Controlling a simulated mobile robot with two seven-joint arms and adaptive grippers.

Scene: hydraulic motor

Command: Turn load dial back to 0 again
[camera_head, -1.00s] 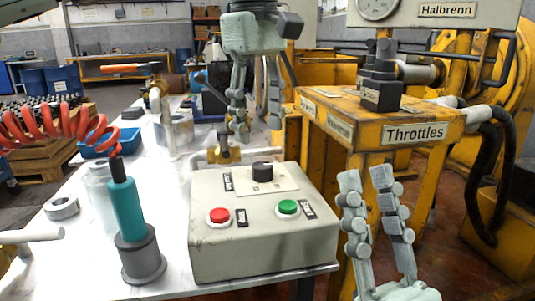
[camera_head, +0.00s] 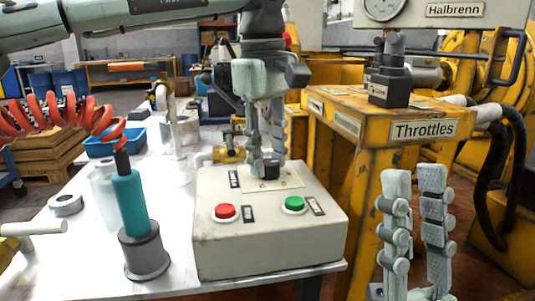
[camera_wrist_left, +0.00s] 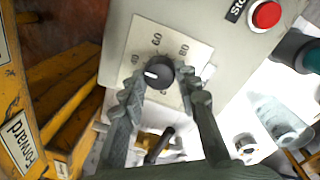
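The dark round load dial (camera_head: 265,171) sits on a light plate on top of the grey control box (camera_head: 240,247). My left gripper (camera_head: 268,160) is over it, pointing down. In the left wrist view, the dial (camera_wrist_left: 160,72) lies between the fingertips, which look slightly apart from it; contact is unclear. Its white mark points left and slightly down. The scale numbers 40, 60 and 80 show; lower numbers are partly hidden by the fingers. My right gripper (camera_head: 412,190) is open and empty, right of the box.
A yellow Throttles stand (camera_head: 372,150) is to the right.

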